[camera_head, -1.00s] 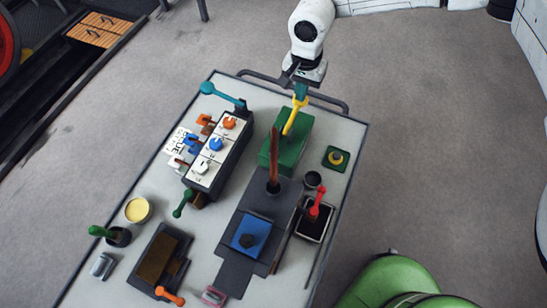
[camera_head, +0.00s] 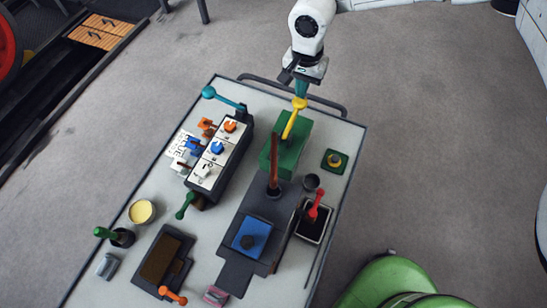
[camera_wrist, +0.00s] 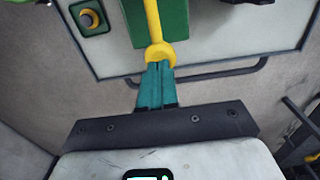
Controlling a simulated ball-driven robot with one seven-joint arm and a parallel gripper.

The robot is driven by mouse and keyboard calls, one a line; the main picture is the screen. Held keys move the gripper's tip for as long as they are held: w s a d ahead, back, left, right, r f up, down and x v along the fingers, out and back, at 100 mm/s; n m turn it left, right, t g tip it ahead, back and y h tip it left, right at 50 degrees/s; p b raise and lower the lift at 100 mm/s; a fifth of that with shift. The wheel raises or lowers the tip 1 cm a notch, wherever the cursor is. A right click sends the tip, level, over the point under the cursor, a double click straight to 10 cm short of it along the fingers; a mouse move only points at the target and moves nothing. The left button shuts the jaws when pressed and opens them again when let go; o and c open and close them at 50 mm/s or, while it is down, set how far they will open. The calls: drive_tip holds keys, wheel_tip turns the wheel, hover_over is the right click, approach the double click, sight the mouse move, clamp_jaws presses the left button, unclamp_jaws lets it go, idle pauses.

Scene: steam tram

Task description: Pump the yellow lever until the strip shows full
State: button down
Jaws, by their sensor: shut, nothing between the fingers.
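The yellow lever (camera_head: 291,121) rises from the green box (camera_head: 292,150) at the far end of the table, with a round yellow knob at its end. My gripper (camera_head: 301,90) is at the lever's knob, at the table's far edge. In the wrist view the teal fingers of my gripper (camera_wrist: 158,72) are together, and their tips meet the yellow knob (camera_wrist: 159,54); the knob is not between them. The lever and green box (camera_wrist: 172,22) also show there. I cannot make out a strip showing a fill level.
A dark box with orange, blue and white knobs (camera_head: 219,153) stands left of the green box. A green pad with a yellow ring (camera_head: 335,160) lies to the right. A dark press with a blue plate (camera_head: 251,235) stands nearer. A rail (camera_head: 300,92) runs along the far edge.

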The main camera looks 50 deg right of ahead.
drive_tip(key=shift+f, duration=0.1)
drive_tip(key=shift+f+b, duration=1.85)
drive_tip(key=shift+f, duration=0.6)
drive_tip(key=shift+r+p, duration=1.75)
drive_tip(key=shift+r, duration=0.8)
drive_tip(key=shift+r, duration=0.1)
wheel_tip(320, 180, up, 6)
drive_tip(key=p, duration=0.4)
